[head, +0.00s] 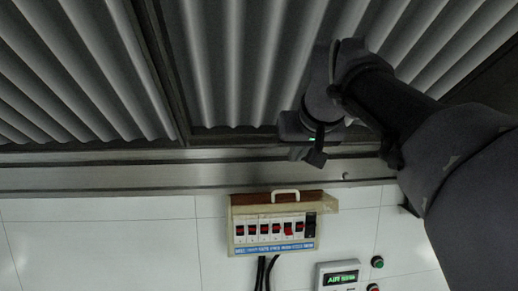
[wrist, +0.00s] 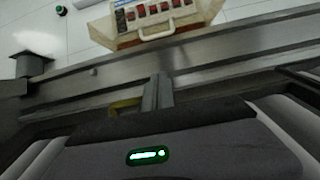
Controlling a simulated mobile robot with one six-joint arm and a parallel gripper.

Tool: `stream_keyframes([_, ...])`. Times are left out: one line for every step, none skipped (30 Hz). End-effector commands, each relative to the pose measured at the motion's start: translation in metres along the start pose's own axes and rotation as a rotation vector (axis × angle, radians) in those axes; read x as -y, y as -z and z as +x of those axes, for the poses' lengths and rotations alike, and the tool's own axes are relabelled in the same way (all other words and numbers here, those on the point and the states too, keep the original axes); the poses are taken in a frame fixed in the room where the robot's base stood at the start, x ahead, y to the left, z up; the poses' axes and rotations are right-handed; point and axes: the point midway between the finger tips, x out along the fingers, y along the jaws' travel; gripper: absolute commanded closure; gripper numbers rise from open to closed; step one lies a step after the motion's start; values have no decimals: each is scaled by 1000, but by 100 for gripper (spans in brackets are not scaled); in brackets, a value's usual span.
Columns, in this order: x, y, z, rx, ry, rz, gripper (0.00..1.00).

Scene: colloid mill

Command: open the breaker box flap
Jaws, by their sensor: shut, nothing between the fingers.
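The breaker box (head: 233,236) is on the white tiled wall in the lower middle of the head view. Its row of dark and red switches shows, uncovered. The brown flap (head: 250,210) with a pale loop handle (head: 286,194) is at the box's top edge and looks raised. In the wrist view the box appears upside down at the top, with the handle (wrist: 156,33) towards my gripper. My gripper (head: 317,160) is above and right of the handle in the head view, apart from it. In the wrist view my gripper (wrist: 158,92) is shut and empty.
Corrugated panels (head: 245,60) and a metal ledge (head: 120,178) fill the area above the box. A display panel (head: 340,275) and round buttons (head: 377,262) are at the lower right. Black cables (head: 266,272) hang below the box. The wall left of the box is clear.

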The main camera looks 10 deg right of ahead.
Motion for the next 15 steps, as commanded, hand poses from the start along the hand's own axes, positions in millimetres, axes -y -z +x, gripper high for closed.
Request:
stream_keyframes([0,-1,12,3,0,-1,100])
stream_keyframes([0,-1,18,4,1,-1,100])
stream_keyframes([0,0,27,3,1,-1,100])
stream_keyframes([0,-1,34,4,1,0,100])
stream_keyframes([0,0,40,2,1,0,100])
stream_keyframes([0,0,48,3,1,0,100])
stream_keyframes([0,0,55,2,0,-1,100])
stream_keyframes([0,0,60,3,1,-1,100])
stream_keyframes([0,-11,60,0,1,-1,100])
stream_keyframes([0,-17,62,1,1,0,100])
stream_keyframes([0,-21,63,1,1,0,100])
stream_keyframes([0,-27,64,1,1,0,100])
stream_keyframes([0,-29,65,1,0,0,100])
stream_keyframes([0,-32,65,1,1,0,100])
stream_keyframes([0,-35,66,0,1,0,100])
